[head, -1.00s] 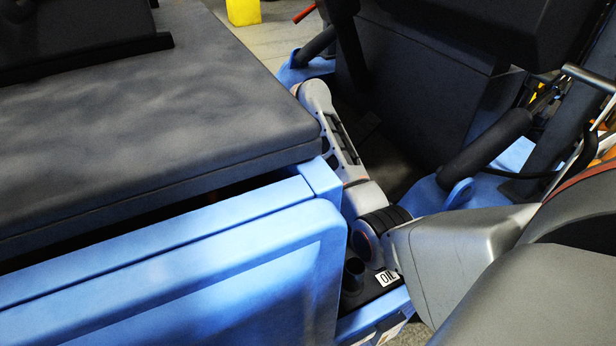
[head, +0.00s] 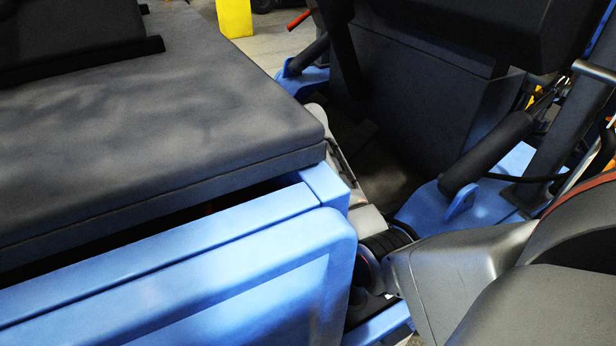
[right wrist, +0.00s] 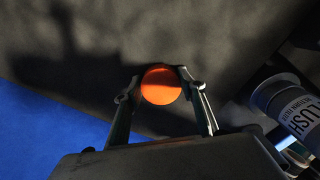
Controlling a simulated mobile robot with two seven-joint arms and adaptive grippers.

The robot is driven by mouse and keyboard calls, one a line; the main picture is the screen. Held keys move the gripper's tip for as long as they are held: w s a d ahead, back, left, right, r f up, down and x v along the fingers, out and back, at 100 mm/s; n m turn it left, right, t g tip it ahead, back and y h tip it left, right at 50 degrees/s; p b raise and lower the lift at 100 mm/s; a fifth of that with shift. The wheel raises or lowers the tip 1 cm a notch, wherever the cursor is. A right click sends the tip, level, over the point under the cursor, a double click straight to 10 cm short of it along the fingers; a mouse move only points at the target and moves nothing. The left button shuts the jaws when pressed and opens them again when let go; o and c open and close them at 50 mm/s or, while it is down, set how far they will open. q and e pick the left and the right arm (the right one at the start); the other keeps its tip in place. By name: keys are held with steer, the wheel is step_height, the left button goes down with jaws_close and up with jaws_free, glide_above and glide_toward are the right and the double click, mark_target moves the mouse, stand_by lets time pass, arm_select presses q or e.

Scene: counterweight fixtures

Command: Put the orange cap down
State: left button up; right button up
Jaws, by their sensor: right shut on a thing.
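The orange cap (right wrist: 161,88) shows in the right wrist view as a round orange disc between my fingers. My right gripper (right wrist: 160,74) is shut on it, with one finger on each side. A dark grey surface lies behind the cap; whether the cap touches it I cannot tell. In the head view my right arm reaches in from the right, and its far end is hidden behind the blue panel and the dark padded deck. The cap and right gripper do not show there. My left gripper is in neither view.
The dark deck (head: 190,100) and blue panel (head: 200,280) fill the left of the head view. A dark box-shaped body (head: 425,100) and blue brackets (head: 445,205) stand beyond my arm. A labelled cylinder (right wrist: 295,112) is at the right in the wrist view.

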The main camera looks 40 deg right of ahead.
steer(key=o, duration=1.2)
steer(key=shift+f, duration=0.3)
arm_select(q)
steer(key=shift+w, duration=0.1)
arm_select(e)
steer(key=shift+o, duration=0.2)
steer(key=shift+r, duration=0.1)
steer(key=shift+r, duration=0.35)
step_height(320, 180, up, 3)
steer(key=shift+w+r+p, duration=0.15)
steer(key=shift+r+p, duration=0.05)
steer(key=shift+p, duration=0.7)
step_height(320, 180, up, 2)
steer(key=shift+r+p, duration=0.25)
steer(key=shift+p, duration=0.25)
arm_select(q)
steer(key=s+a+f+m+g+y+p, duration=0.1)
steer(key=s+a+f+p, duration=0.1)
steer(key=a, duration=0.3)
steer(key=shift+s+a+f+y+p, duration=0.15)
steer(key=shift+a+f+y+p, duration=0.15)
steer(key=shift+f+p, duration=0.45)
arm_select(e)
step_height(320, 180, up, 6)
steer(key=shift+s+a+r, duration=0.15)
steer(key=shift+s+r, duration=0.1)
